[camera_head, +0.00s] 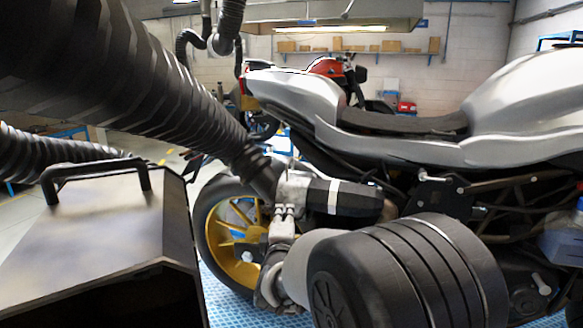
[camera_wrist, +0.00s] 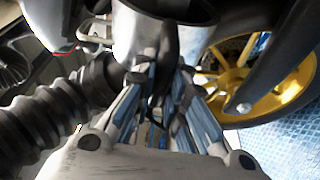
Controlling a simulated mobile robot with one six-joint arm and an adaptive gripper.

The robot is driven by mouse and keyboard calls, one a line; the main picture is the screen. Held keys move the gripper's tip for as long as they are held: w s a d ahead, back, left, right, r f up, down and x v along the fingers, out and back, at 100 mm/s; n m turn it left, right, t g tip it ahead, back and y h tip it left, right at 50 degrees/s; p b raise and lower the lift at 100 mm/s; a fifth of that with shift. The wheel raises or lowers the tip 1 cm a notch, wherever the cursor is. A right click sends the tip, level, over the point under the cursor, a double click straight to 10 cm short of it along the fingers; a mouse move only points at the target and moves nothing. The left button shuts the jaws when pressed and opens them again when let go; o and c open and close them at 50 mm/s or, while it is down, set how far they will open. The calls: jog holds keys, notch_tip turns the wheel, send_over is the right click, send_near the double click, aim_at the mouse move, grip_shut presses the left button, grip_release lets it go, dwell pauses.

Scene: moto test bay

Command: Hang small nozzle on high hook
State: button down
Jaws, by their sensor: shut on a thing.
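The small nozzle (camera_head: 345,198), black with a white band and a grey metal collar, sits at the end of a black ribbed hose (camera_head: 120,85) that comes down from the upper left. It lies roughly level, its wide end toward the right, in front of the silver motorcycle. My gripper (camera_head: 284,212) is shut on the collar part from below. In the wrist view, both fingers of my gripper (camera_wrist: 160,82) close on the grey nozzle piece (camera_wrist: 165,45), with the ribbed hose (camera_wrist: 45,130) at the left. I cannot make out the high hook in either view.
The silver motorcycle (camera_head: 400,140) stands close behind the nozzle, its gold-rimmed wheel (camera_head: 232,240) just left of my arm. A grey metal box with a black handle (camera_head: 90,215) fills the lower left. Other black hoses (camera_head: 225,25) hang overhead. Blue mat (camera_wrist: 285,130) lies on the floor.

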jog(key=shift+r, duration=0.4)
jog(key=shift+r+p, duration=0.3)
jog(key=shift+p, duration=0.2)
jog(key=shift+a, duration=0.1)
jog(key=shift+w+a+p, duration=0.25)
jog(key=shift+a+p, duration=0.05)
jog(key=shift+a, duration=0.35)
jog(key=shift+w+a+p, duration=0.25)
jog(key=shift+a, duration=0.4)
jog(key=shift+a, duration=0.2)
jog(key=shift+w+a+p, duration=0.2)
jog(key=shift+a+p, duration=0.1)
jog(key=shift+a, duration=0.2)
jog(key=shift+w+a, duration=0.2)
jog(key=shift+a, duration=0.35)
jog(key=shift+a+p, duration=0.1)
jog(key=shift+p, duration=0.25)
jog(key=shift+w+a, duration=0.2)
jog(key=shift+a, duration=0.3)
